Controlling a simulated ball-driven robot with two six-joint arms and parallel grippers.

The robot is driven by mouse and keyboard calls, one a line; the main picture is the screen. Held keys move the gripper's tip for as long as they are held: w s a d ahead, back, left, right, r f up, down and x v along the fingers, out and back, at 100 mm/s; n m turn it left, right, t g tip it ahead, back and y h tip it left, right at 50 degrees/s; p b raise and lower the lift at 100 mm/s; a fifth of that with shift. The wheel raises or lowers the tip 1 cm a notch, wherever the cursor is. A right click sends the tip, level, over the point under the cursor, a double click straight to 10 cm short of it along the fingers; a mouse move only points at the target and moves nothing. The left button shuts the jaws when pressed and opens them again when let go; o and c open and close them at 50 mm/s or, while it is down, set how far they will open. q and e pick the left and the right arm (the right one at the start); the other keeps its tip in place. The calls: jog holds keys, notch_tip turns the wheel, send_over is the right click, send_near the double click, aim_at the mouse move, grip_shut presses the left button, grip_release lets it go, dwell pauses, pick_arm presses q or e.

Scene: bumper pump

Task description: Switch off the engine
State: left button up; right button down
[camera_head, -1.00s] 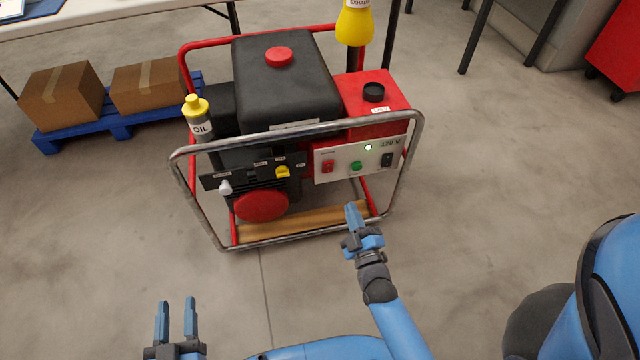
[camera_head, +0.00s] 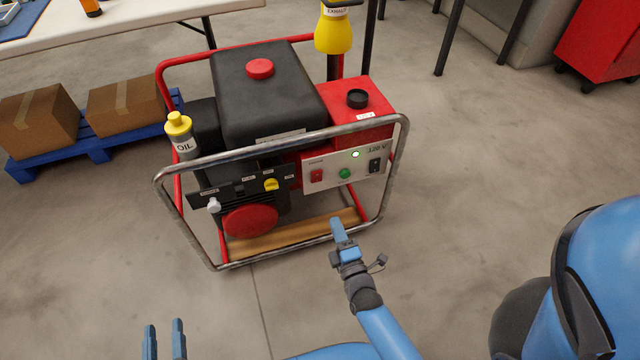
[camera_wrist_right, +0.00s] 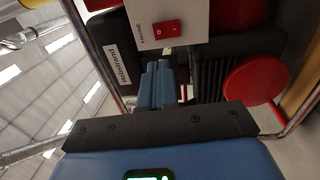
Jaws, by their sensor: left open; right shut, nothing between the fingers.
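The engine is a generator with a black tank (camera_head: 268,95) in a red and grey tube frame. In the right wrist view the red switch (camera_wrist_right: 167,30) shows beside the word ENGINE. My right gripper (camera_head: 337,229) is shut and empty, below the panel near the frame's lower front bar; its fingers also show in the right wrist view (camera_wrist_right: 158,82). My left gripper (camera_head: 163,335) is open and empty at the bottom left.
The grey front tube (camera_head: 290,133) of the frame crosses before the generator. A yellow fuel knob (camera_head: 271,184), a white knob (camera_head: 214,205) and a red round cover (camera_head: 250,218) are left of the panel. Boxes on a blue pallet (camera_head: 60,152) stand left.

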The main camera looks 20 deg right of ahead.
aim_at(317, 175)
jog(key=w+b, duration=0.1)
jog(key=w, duration=0.3)
jog(key=w+r+b, duration=0.1)
jog(key=w+b, duration=0.1)
jog(key=w, duration=0.2)
jog(key=w+b, duration=0.2)
jog(key=w, duration=0.3)
jog(key=shift+a+r, duration=0.2)
jog(key=shift+a, duration=0.05)
jog(key=shift+w+r+b, duration=0.1)
jog(key=shift+w+b, duration=0.25)
jog(key=shift+w, duration=0.1)
jog(key=shift+r, duration=0.1)
jog(key=shift+w+r+p, duration=0.2)
jog(key=shift+p, duration=0.3)
jog(key=shift+f, duration=0.15)
jog(key=shift+s, duration=0.1)
